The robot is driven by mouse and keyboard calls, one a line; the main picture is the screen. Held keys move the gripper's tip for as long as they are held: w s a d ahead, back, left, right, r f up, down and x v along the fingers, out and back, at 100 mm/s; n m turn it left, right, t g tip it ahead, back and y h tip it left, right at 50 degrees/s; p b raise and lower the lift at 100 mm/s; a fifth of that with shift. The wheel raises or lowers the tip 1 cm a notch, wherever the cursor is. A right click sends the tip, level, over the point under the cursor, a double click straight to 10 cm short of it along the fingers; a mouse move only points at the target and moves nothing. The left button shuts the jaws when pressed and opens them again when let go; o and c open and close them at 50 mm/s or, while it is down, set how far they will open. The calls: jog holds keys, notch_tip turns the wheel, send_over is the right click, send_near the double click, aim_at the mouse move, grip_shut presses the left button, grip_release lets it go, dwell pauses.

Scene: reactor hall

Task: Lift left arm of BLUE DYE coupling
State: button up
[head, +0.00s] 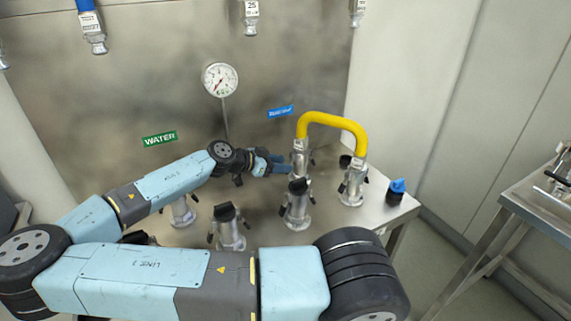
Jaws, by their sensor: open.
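The blue label (281,111), its text too small to read surely, is on the steel panel above the yellow hose's left end. Below it, a steel coupling (300,158) on the yellow hose (332,119) stands upright. A dark lever arm shows on its right; its left arm is hidden or not distinguishable behind my gripper. My gripper (283,164) comes from the left, its blue fingers open close against the coupling's left side. I cannot tell whether they touch it or have the arm between them.
The hose's right end meets another coupling (353,182). Black-capped couplings (296,205) (228,228) stand in front. A green WATER label (160,139) and a gauge (220,79) are on the left. A blue-black cap (397,191) lies at the bench's right. A steel table (535,203) stands far right.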

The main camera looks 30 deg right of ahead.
jog(key=shift+d+f, duration=0.25)
jog(key=shift+d, duration=0.3)
jog(key=shift+c, duration=0.4)
